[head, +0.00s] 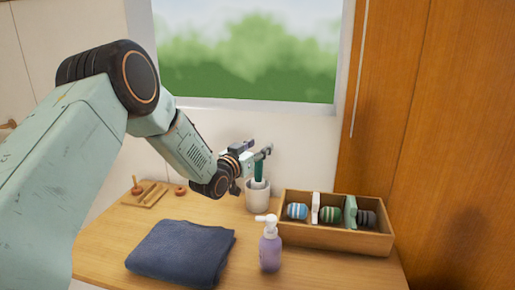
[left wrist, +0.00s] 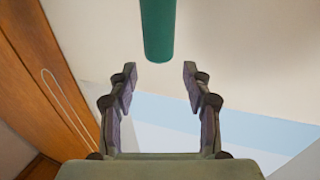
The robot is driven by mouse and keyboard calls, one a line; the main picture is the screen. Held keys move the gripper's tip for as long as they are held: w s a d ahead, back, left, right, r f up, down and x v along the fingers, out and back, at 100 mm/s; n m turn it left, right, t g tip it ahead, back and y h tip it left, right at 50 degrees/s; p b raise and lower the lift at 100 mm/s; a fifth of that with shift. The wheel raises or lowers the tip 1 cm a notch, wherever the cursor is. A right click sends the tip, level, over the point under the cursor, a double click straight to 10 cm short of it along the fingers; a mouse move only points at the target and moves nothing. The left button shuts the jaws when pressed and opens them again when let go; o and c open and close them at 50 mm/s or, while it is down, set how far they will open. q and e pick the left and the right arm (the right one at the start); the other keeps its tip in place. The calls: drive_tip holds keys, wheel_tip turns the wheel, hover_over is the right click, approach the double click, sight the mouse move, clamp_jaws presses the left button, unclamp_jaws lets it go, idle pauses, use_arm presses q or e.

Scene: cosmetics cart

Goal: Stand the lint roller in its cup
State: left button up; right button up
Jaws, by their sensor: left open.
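The lint roller (head: 259,171) shows as a dark green handle standing roughly upright in the light grey cup (head: 258,196). Its lower part is hidden inside the cup. My left gripper (head: 262,152) is beside the handle's top, its fingers overlapping it in the head view. In the left wrist view the left gripper (left wrist: 159,73) is open and empty. There the green handle (left wrist: 158,32) shows its rounded end just beyond the fingertips, centred between them and apart from both. My right gripper is in neither view.
A wooden box (head: 335,237) with rolled items and dividers stands right of the cup. A lilac pump bottle (head: 270,250) stands in front, beside a folded blue cloth (head: 182,251). A small wooden tray (head: 145,195) lies at back left. A window is behind.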

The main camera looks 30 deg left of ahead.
use_arm(q)
drive_tip(key=shift+a, duration=0.1)
drive_tip(key=s, duration=1.2)
drive_tip(key=shift+a, duration=0.35)
idle(0.6)
